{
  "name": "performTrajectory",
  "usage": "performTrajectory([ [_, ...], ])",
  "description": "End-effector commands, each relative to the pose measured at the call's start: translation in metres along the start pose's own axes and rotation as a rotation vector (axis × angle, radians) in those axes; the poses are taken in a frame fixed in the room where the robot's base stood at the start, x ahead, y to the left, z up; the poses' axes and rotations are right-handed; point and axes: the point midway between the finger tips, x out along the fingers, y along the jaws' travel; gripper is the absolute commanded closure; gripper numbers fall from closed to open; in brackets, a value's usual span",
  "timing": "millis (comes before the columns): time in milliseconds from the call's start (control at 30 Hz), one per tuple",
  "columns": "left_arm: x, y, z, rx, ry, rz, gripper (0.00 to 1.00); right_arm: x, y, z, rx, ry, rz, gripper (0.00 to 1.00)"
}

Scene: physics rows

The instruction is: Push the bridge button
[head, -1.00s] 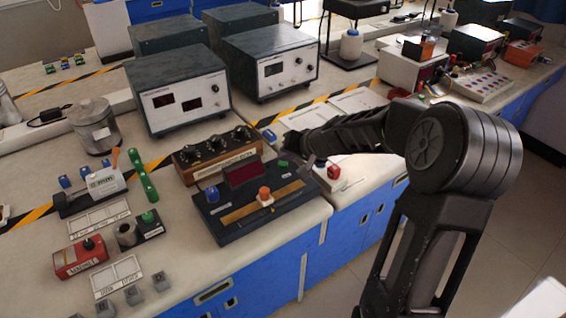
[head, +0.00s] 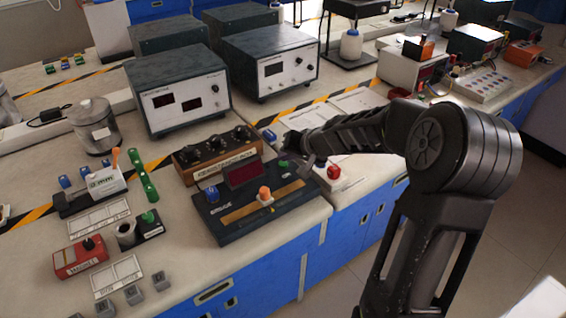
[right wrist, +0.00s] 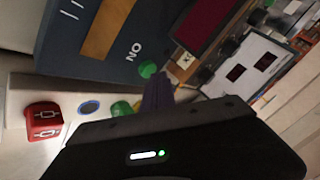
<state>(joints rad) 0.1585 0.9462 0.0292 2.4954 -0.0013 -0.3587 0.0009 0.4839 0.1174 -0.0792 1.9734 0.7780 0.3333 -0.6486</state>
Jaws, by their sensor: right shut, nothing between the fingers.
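The bridge box (head: 245,215) is a dark blue unit with a red display, a wooden strip, an orange knob (head: 264,193) and a blue knob (head: 211,193). A small green button (head: 284,164) sits at its back right; in the right wrist view the green button (right wrist: 147,69) shows near the letters "ON". My right gripper (head: 304,168) is shut and empty, just right of the green button. In the right wrist view the dark fingers (right wrist: 158,92) end close beside the button; contact cannot be told. My left gripper is out of view.
A brown dial box (head: 218,155) stands behind the bridge box. A red block (head: 334,172) lies right of my gripper, near the bench edge. Two metered instruments (head: 185,103) stand farther back. Small devices and the red magnet box (head: 80,257) lie to the left.

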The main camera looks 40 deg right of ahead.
Motion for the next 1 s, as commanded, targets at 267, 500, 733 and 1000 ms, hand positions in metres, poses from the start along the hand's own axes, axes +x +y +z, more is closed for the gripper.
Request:
performTrajectory([
  [267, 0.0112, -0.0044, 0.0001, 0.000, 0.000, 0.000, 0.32, 0.0061, 0.0046, 0.0043, 0.000, 0.001, 0.000, 1.00],
  [500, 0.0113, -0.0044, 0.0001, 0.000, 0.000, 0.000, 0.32, 0.0060, 0.0045, 0.0047, 0.000, -0.001, 0.000, 1.00],
  [733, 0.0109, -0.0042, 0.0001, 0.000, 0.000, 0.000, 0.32, 0.0056, 0.0041, 0.0048, 0.000, -0.002, 0.000, 1.00],
  [1000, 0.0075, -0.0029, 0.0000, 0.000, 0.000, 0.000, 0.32, 0.0003, -0.0004, 0.0011, 0.000, -0.002, 0.000, 1.00],
])
